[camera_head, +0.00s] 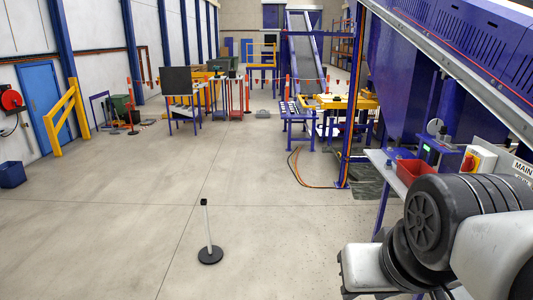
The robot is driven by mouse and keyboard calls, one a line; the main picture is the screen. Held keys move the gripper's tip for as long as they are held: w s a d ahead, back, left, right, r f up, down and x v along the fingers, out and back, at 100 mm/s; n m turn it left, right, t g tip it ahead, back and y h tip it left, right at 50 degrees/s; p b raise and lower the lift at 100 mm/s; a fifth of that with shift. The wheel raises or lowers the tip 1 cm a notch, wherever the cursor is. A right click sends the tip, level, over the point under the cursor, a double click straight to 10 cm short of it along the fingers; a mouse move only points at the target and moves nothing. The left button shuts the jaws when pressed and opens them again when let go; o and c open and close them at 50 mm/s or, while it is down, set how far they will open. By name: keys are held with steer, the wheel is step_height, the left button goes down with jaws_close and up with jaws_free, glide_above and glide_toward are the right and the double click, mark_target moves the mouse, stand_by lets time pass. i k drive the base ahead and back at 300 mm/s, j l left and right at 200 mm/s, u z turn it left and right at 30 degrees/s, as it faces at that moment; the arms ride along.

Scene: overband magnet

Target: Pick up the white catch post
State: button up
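The white catch post (208,226) stands on the open concrete floor in the lower middle of the head view. It is a thin white post with a dark top, leaning slightly, on a round black base (210,255). Nothing touches it, and clear floor lies all around it. My arm shows at the lower right, as dark ribbed joints and white links, well to the right of the post. My gripper is not visible in this view.
The floor (110,235) around the post is wide and clear. A workbench with a red bin (412,172) stands at the right beside blue machinery. Cables (298,168) lie on the floor by a blue upright. A blue bin (12,174) and yellow rail (62,118) are at the left.

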mark_target(210, 254)
steer(key=i+j+u, duration=0.15)
steer(key=i+u, duration=0.55)
steer(key=i+l+u, duration=0.1)
steer(key=i+u, duration=0.3)
steer(key=i+l+u, duration=0.15)
steer(key=i+u, duration=0.15)
steer(key=i, duration=1.4)
steer(key=i+j+z, duration=0.1)
steer(key=i, duration=0.45)
steer(key=i+j+z, duration=0.15)
steer(key=i, duration=0.4)
